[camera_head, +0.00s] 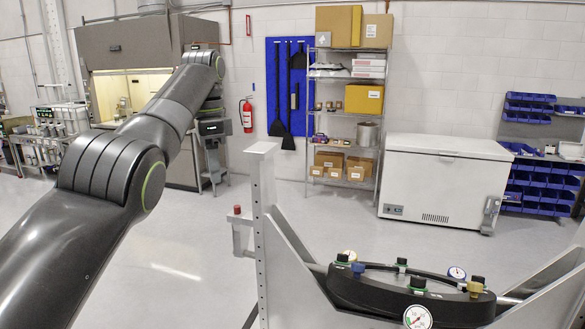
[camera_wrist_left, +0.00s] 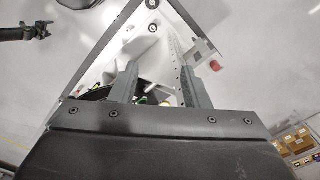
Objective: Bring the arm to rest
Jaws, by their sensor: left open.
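My left arm comes in from the left in the head view and reaches up toward the middle; its gripper is not clearly visible there. In the left wrist view my left gripper (camera_wrist_left: 157,80) is open, its two grey fingers apart with nothing held between them. Beyond the fingers is part of a light metal frame (camera_wrist_left: 150,40). In the head view this frame (camera_head: 262,210) stands right of my arm, apart from it.
A black manifold (camera_head: 380,290) with gauges and coloured knobs sits in the frame at the lower right. A red knob (camera_head: 237,210) is on the frame's left side. A white chest freezer (camera_head: 445,180), a shelf rack (camera_head: 346,130) and a fume hood (camera_head: 135,50) stand behind. Floor between is clear.

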